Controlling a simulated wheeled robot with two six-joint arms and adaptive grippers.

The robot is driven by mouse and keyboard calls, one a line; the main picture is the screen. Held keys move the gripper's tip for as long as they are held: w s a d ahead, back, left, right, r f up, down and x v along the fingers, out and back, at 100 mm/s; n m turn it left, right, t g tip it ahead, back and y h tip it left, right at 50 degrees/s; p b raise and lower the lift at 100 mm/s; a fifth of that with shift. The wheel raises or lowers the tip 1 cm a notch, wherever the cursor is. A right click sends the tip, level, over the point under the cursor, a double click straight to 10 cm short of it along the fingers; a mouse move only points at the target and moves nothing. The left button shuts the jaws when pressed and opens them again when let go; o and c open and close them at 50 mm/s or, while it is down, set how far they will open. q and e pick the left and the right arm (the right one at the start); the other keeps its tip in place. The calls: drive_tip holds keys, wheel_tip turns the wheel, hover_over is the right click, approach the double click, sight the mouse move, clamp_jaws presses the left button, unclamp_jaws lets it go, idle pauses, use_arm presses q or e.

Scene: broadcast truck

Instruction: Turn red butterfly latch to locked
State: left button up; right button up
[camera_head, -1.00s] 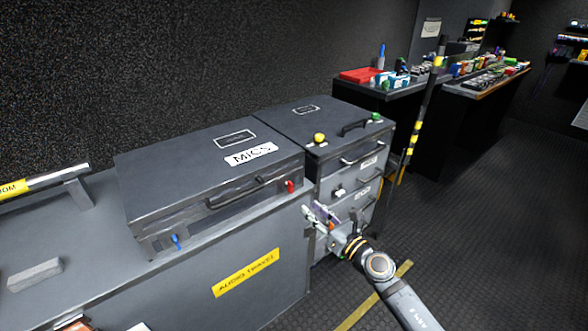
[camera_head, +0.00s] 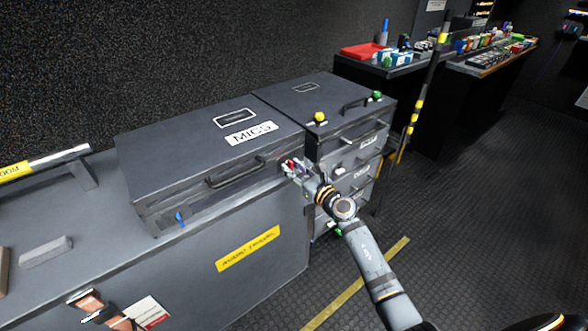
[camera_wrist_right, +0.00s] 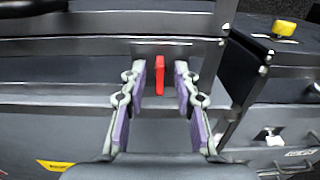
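The red butterfly latch (camera_head: 289,165) is at the right end of the front of the dark MICS case (camera_head: 200,165). In the right wrist view the latch (camera_wrist_right: 159,76) shows as a narrow red upright bar on the case front. My right gripper (camera_head: 298,168) is at the latch. Its two purple-padded fingers (camera_wrist_right: 159,72) are open, one on each side of the red bar, with gaps visible on both sides. In the head view the gripper partly covers the latch. My left gripper is not in view.
A blue latch (camera_head: 180,218) is at the left end of the case front, with a black handle (camera_head: 235,173) between. A drawer unit (camera_head: 350,150) with yellow and green knobs stands close on the right. A striped pole (camera_head: 414,115) stands beyond it.

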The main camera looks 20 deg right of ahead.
drive_tip(key=shift+c, duration=0.4)
drive_tip(key=shift+r, duration=0.1)
clamp_jaws()
drive_tip(key=m+p, duration=0.4)
drive_tip(key=m, duration=0.2)
drive_tip(key=m+p, duration=0.4)
drive_tip(key=m, duration=0.3)
drive_tip(key=shift+w+d+r, duration=0.1)
drive_tip(key=shift+d+r, duration=0.05)
drive_tip(key=shift+d, duration=0.05)
drive_tip(key=shift+m+p, duration=1.4)
drive_tip(key=shift+m, duration=1.1)
